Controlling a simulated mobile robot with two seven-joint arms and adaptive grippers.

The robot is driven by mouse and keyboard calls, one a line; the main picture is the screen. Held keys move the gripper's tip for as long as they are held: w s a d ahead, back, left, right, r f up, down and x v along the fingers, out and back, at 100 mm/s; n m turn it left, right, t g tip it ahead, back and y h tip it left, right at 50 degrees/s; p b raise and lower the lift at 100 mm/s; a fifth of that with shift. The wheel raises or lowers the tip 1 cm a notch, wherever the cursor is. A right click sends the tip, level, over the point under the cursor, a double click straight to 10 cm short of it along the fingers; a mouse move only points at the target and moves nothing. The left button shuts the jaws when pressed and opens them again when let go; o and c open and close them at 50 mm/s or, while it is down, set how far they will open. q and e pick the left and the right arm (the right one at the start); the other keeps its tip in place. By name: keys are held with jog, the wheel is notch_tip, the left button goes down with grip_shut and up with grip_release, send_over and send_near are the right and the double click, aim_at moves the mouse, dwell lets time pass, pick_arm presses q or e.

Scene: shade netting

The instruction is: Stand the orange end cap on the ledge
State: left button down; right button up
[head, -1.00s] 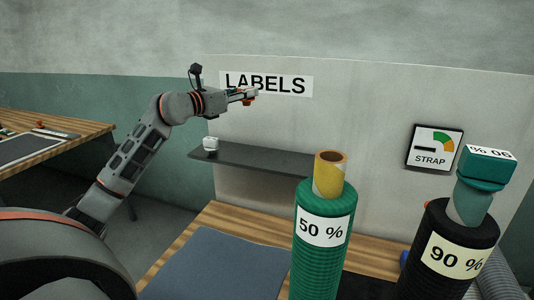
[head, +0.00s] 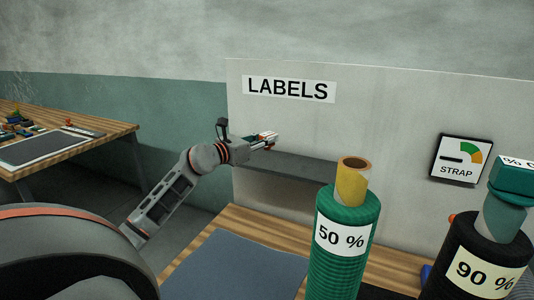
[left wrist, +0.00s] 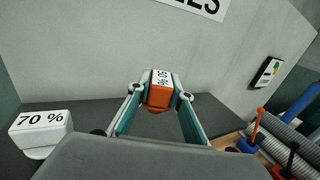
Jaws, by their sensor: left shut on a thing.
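The orange end cap (left wrist: 159,97) has a white label that reads upside down in the left wrist view. My left gripper (head: 268,140) is shut on it, with one fingertip on each side. The ledge (head: 305,169) is a dark grey shelf on the pale panel. In the head view the gripper is just above the ledge's left part. In the left wrist view the ledge (left wrist: 90,105) lies beneath the cap; I cannot tell whether they touch. My right gripper is not in view.
A white "70 %" cap (left wrist: 42,130) stands on the ledge, left of the gripper. A green "50 %" roll (head: 340,260) with a yellow tube (head: 351,185) stands before the ledge's right end. A black "90 %" roll (head: 480,250) stands further right.

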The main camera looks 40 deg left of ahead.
pick_arm(q)
notch_tip(320, 180, down, 5)
jog(key=shift+b, duration=0.45)
jog(key=shift+f, duration=0.2)
jog(key=c, duration=1.8)
grip_release()
jog(key=shift+r, duration=0.1)
